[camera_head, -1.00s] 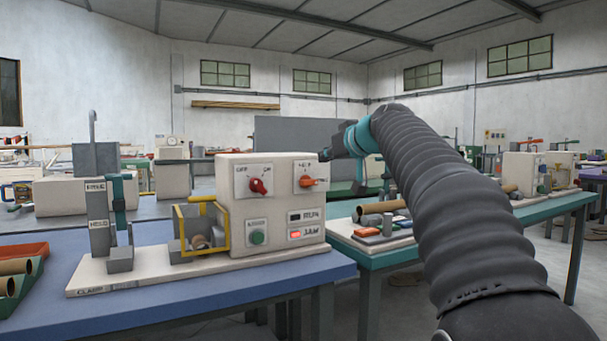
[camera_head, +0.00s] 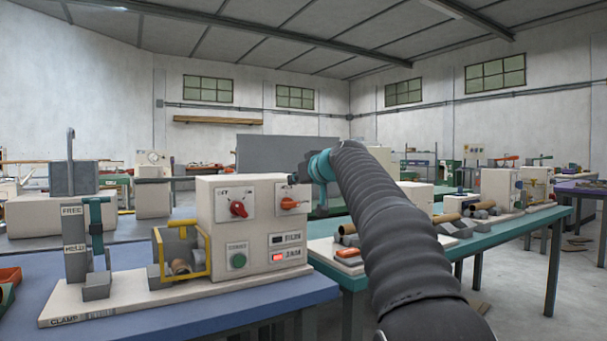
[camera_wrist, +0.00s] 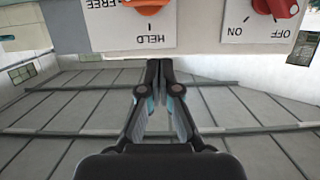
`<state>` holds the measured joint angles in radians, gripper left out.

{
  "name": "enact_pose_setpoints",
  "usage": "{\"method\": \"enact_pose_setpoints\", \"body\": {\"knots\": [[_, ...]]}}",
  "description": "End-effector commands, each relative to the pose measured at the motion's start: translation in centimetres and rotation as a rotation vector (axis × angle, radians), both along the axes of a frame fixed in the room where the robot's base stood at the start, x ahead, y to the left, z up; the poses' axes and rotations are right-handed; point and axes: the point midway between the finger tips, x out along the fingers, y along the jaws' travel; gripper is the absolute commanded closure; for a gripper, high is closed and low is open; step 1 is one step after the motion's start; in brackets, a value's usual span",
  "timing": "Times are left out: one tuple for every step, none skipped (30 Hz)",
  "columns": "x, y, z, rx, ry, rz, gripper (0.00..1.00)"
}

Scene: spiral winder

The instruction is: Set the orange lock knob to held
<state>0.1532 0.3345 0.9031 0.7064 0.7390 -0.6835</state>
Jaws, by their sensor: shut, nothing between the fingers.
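The orange lock knob (camera_head: 290,203) sits on a white plate at the upper right of the cream machine box's front. In the wrist view, which shows it upside down, the orange knob (camera_wrist: 147,4) is cut by the top edge. The printed words FREE and HELD (camera_wrist: 150,39) show beside it; which one it points to I cannot tell. My gripper (camera_head: 294,179) is near the box's upper right corner, just above the knob in the picture. In the wrist view my gripper (camera_wrist: 158,64) is shut and empty, its tips apart from the knob.
A red OFF/ON knob (camera_head: 238,208) is left of the orange one, with a green button (camera_head: 238,261) below. A yellow guard (camera_head: 160,258) and a grey clamp post (camera_head: 75,245) stand left on the same base. A green-edged table (camera_head: 480,240) is at right.

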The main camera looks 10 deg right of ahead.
Motion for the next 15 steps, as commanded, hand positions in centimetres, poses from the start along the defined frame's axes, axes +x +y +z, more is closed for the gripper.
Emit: {"method": "enact_pose_setpoints", "body": {"knots": [[0.8,0.4,-0.1,0.000,0.002,0.002,1.00],[1.2,0.5,-0.2,-0.001,0.002,0.002,1.00],[1.8,0.6,-0.3,-0.001,0.001,0.001,1.00],[2.2,0.7,-0.4,-0.001,0.002,0.001,1.00],[2.6,0.9,-0.5,-0.001,0.002,0.001,1.00],[3.0,1.0,-0.6,-0.002,0.000,0.001,1.00],[3.4,1.1,-0.8,-0.001,0.002,0.001,1.00],[3.1,1.1,-1.7,-0.001,0.002,0.000,1.00],[3.1,1.0,-2.3,0.001,0.002,0.001,1.00],[3.0,1.0,-2.6,0.000,0.000,0.000,1.00],[3.0,1.0,-2.9,0.000,0.001,0.000,1.00],[3.0,1.0,-3.3,0.000,0.001,0.000,1.00],[3.0,1.0,-3.6,-0.001,0.002,0.000,1.00],[3.0,1.0,-3.9,0.000,0.002,0.001,1.00],[3.0,1.0,-4.1,0.000,0.001,0.000,1.00]]}}
